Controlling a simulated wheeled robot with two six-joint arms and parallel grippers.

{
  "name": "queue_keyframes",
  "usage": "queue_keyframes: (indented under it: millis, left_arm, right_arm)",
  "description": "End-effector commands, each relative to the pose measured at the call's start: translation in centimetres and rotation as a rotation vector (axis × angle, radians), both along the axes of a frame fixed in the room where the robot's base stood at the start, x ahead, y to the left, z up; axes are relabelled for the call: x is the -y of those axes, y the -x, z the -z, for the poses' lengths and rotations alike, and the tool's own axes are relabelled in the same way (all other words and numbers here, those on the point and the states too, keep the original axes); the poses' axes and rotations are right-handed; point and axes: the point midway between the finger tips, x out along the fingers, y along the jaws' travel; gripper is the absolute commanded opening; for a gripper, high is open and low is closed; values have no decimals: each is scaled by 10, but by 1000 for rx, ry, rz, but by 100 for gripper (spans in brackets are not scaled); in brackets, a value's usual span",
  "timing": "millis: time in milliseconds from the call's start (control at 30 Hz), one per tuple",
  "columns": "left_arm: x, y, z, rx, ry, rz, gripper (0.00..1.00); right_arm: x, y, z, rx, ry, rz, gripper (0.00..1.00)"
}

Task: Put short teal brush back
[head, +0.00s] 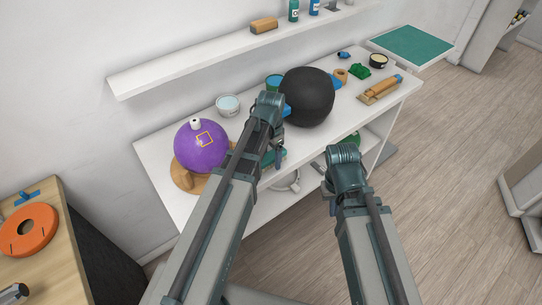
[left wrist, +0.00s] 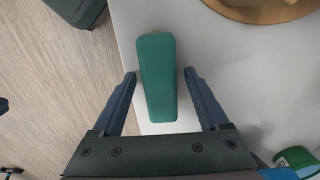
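The short teal brush (left wrist: 158,80) shows as a teal, tapered block near the edge of the white bench in the left wrist view. Its teal side also shows in the head view (head: 278,159), partly hidden by my left arm. My left gripper (left wrist: 160,73) is open, with one finger on each side of the brush and small gaps visible. In the head view my left gripper (head: 272,150) is over the front of the bench. My right gripper (head: 328,178) is in front of the bench, away from the brush; its fingers are mostly hidden by its wrist.
The white bench (head: 160,158) holds a purple ball (head: 195,150) on a wooden ring, a large black ball (head: 308,97), a pale tub (head: 228,105) and several small items at right. A white wall shelf (head: 180,70) runs above. An orange disc (head: 27,230) lies on a wooden table at left.

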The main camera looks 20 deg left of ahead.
Motion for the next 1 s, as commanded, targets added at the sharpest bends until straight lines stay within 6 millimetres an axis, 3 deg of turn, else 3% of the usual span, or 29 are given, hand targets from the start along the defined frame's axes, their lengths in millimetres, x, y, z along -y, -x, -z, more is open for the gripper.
queue_keyframes:
  millis: [467,1000]
  left_arm:
    - [0,0,-12,0,0,0,77]
    - [2,3,-88,0,0,0,77]
  right_arm:
    - [0,0,-12,0,0,0,0]
    - [0,0,-88,0,0,-1,0]
